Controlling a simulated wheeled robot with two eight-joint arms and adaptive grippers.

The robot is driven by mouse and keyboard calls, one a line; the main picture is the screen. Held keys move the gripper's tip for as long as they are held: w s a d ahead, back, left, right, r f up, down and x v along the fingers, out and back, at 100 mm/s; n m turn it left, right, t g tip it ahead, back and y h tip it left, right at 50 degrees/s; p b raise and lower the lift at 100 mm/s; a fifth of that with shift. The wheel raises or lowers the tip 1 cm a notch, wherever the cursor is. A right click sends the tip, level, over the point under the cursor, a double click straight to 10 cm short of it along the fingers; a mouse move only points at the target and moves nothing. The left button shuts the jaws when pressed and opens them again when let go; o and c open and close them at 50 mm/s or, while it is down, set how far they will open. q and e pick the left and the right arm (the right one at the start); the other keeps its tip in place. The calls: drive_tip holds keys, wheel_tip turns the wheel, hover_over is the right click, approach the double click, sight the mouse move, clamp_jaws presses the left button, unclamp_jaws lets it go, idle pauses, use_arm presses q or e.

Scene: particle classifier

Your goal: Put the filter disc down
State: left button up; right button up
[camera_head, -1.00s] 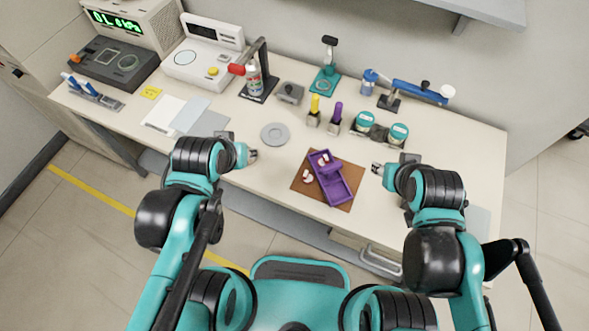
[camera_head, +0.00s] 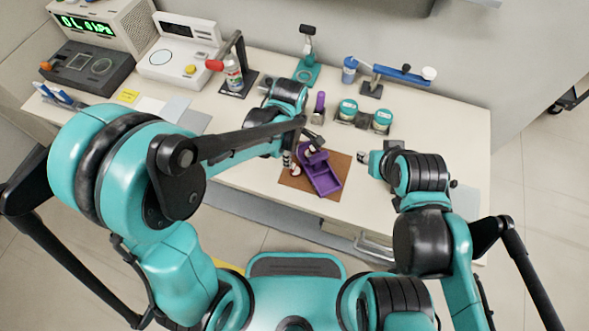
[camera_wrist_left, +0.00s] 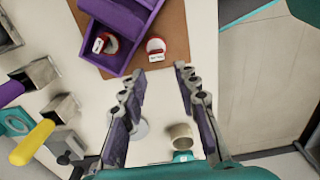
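My left gripper (camera_head: 300,156) is over the brown mat beside the purple tray (camera_head: 325,181). In the left wrist view its fingers (camera_wrist_left: 160,72) are apart with nothing between the tips. A small round white piece with red and a label (camera_wrist_left: 155,48) lies on the mat just beyond the tips; it also shows in the head view (camera_head: 296,172). A similar piece (camera_wrist_left: 105,43) lies in the tray compartment. I cannot tell which is the filter disc. A pale grey disc (camera_wrist_left: 141,128) on the table is partly hidden by a finger. My right gripper (camera_head: 362,157) is right of the mat, its fingers unclear.
A beige ring-shaped thing (camera_wrist_left: 181,135) shows low between the fingers. Teal-lidded jars (camera_head: 347,110), a purple-topped holder (camera_head: 319,103) and a blue-handled tool (camera_head: 400,73) stand behind. Instruments (camera_head: 175,52) fill the back left. The table right of my right gripper is mostly clear.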

sight(295, 169)
use_arm(q)
drive_tip(key=f+b, duration=0.1)
drive_tip(key=f, duration=0.2)
drive_tip(key=f+b, duration=0.2)
drive_tip(key=f, duration=0.2)
drive_tip(key=shift+w+d, duration=0.15)
drive_tip(key=shift+d, duration=0.05)
drive_tip(key=shift+r, duration=0.1)
clamp_jaws()
